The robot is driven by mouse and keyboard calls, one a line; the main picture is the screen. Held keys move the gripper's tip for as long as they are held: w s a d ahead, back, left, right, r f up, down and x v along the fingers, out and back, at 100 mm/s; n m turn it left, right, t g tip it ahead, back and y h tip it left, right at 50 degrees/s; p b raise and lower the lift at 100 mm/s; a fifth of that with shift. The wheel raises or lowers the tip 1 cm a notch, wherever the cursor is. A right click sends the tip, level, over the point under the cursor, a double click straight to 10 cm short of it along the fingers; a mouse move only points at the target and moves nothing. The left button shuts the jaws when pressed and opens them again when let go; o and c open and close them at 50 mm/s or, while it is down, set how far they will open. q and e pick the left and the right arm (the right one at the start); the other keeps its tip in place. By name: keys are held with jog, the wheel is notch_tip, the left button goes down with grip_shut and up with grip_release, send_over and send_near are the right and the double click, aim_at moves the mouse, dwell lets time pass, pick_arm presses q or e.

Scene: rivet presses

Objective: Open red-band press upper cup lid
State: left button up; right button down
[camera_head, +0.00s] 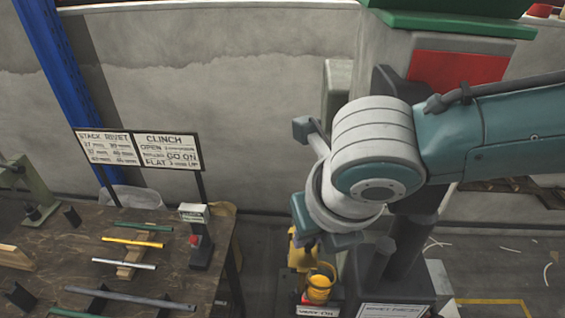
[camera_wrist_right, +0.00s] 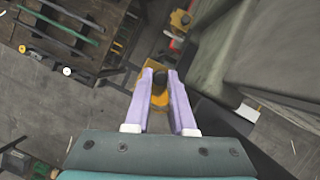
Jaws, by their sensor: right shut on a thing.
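The press with a red band (camera_head: 455,68) and a green top stands at the right, partly hidden by my right arm. A yellow cup (camera_head: 319,288) sits low beside its column, with more yellow metal behind it. My right gripper (camera_head: 308,243) is by this yellow metal, its fingers mostly hidden in the head view. In the right wrist view, the purple fingers (camera_wrist_right: 160,76) are shut on a small dark knob (camera_wrist_right: 160,82) with a yellow part (camera_wrist_right: 159,99) around and under it. I cannot tell whether the lid has lifted. My left gripper is not in view.
A wooden workbench (camera_head: 130,255) at the left holds several rods, blocks and a small red-and-grey device (camera_head: 197,240). Two signs (camera_head: 170,150) stand at its back. A blue post (camera_head: 65,80) and grey wall are behind. Floor shows between bench and press.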

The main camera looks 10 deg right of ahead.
jog(key=shift+a+n, duration=0.1)
jog(key=shift+n, duration=0.5)
jog(key=c, duration=0.8)
grip_release()
jog(key=shift+o, duration=0.2)
jog(key=shift+r+y, duration=0.1)
jog(key=shift+y, duration=0.2)
jog(key=b+v, duration=0.2)
jog(key=v, duration=0.7)
jog(key=shift+r, duration=0.35)
jog(key=shift+s, duration=0.1)
